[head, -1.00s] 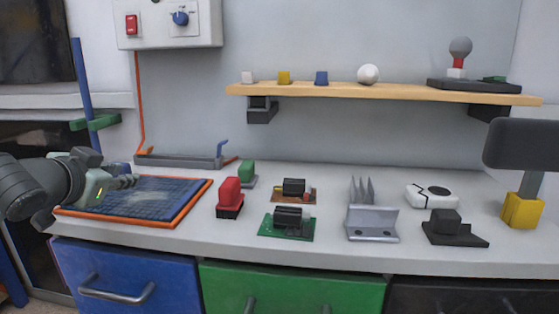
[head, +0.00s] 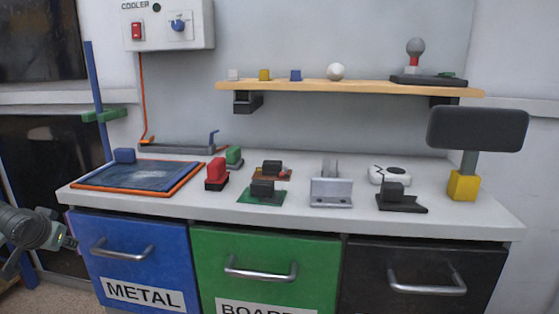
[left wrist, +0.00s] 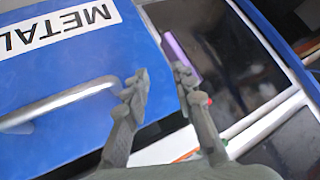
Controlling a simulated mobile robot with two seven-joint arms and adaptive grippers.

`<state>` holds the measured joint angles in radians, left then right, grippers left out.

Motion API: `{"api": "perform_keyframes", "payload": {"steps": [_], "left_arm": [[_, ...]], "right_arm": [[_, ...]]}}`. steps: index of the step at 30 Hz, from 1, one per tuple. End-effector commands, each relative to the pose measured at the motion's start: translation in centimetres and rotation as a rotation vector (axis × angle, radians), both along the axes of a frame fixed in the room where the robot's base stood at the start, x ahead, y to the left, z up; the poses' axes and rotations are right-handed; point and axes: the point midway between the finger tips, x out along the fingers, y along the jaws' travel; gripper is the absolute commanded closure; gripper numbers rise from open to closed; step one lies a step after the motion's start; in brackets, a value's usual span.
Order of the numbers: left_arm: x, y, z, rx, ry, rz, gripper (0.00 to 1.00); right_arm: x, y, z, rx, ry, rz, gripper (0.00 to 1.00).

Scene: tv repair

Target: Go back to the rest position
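My left gripper (head: 70,243) is at the far left of the head view, low beside the blue METAL drawer (head: 130,235) and below the worktop's (head: 330,218) level. In the left wrist view its two fingers (left wrist: 160,85) stand apart with nothing between them. The blue drawer front with its grey handle (left wrist: 65,100) lies just left of the fingers there, and I cannot tell how near it is. My right gripper is not in view.
The worktop carries a blue mat with an orange rim (head: 188,193), a red block (head: 216,170), a green board (head: 262,197), a grey bracket (head: 331,193) and a black screen on a yellow foot (head: 463,187). A green drawer (head: 262,245) and a black drawer (head: 420,265) sit below.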

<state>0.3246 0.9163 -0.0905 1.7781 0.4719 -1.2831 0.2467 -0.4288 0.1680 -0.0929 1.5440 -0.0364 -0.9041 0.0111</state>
Motion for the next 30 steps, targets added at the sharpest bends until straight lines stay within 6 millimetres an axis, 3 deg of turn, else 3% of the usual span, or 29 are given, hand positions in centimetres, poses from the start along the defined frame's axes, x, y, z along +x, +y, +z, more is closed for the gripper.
{"api": "perform_keyframes", "payload": {"steps": [1,3,11,12,18,21,30], "left_arm": [[-0.9,2.2,-2.5,-0.016,0.046,0.05,0.74],[-2.1,4.6,-5.0,-0.032,0.092,0.106,0.74],[-7.3,11.6,-12.7,-0.08,0.238,0.28,0.74],[-5.8,12.6,-10.8,0.013,0.184,0.241,0.74],[-2.0,16.4,-4.3,0.431,0.046,0.087,0.74],[-0.6,16.8,-1.7,0.621,0.01,0.006,0.74],[-4.0,10.1,-15.4,0.459,0.135,-0.062,0.74]], "right_arm": [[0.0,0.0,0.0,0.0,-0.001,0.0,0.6],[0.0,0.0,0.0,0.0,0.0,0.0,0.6],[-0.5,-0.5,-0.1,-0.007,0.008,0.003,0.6],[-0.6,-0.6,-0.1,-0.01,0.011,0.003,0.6],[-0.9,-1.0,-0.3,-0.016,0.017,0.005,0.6],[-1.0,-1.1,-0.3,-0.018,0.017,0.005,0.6],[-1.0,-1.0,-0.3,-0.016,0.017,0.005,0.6]]}}
